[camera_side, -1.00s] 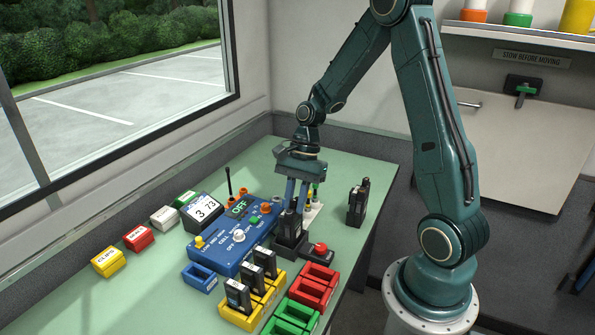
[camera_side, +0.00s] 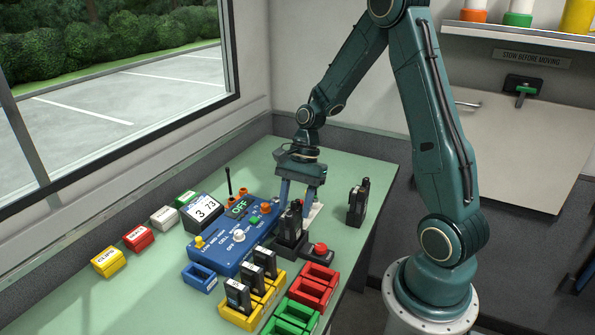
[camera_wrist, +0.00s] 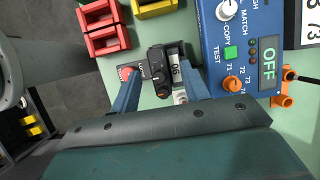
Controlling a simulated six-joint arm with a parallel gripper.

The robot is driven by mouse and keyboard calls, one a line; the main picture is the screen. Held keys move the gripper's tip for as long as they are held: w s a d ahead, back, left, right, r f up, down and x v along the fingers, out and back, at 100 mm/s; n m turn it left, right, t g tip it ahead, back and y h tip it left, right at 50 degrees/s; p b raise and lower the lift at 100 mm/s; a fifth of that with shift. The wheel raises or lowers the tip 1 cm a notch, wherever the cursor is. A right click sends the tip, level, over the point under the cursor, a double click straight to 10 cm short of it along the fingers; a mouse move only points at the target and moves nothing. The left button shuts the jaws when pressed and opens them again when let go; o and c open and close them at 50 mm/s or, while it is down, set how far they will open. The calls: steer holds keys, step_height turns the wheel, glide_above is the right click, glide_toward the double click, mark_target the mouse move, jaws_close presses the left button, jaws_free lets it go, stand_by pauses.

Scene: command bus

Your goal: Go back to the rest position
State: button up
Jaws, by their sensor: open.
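My gripper (camera_side: 296,204) is open, its two blue fingers spread on either side of a black radio (camera_side: 291,226) that stands upright in a dark holder. In the wrist view the fingers (camera_wrist: 165,92) lie apart and the radio (camera_wrist: 158,72) shows between them, with a white label marked 16 beside it. I cannot tell from these frames whether a finger touches it. My arm reaches down over the green bench (camera_side: 115,295).
A blue console (camera_side: 225,252) reading OFF is left of the gripper. A red button (camera_side: 320,248), red trays (camera_side: 313,288), yellow trays with radios (camera_side: 240,318) and green trays (camera_side: 290,318) are in front. Another black radio (camera_side: 357,205) stands to the right. A window sits behind left.

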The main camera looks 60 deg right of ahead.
steer(key=shift+o, duration=0.9)
steer(key=shift+r, duration=0.1)
steer(key=shift+r, duration=3.45)
steer(key=shift+s+a+r+n, duration=0.15)
steer(key=shift+a+r+n, duration=0.25)
steer(key=shift+r, duration=0.1)
steer(key=s+a+r+n+t+h, duration=0.2)
steer(key=s+a+r+n, duration=0.2)
steer(key=s+n, duration=0.3)
steer(key=s+a+r+n+t+h, duration=0.2)
steer(key=s+a+r+n+t, duration=0.1)
steer(key=s+r+n, duration=0.4)
steer(key=shift+s+a+r+n+t, duration=0.35)
steer(key=shift+a+n, duration=0.2)
steer(key=shift+n, duration=1.05)
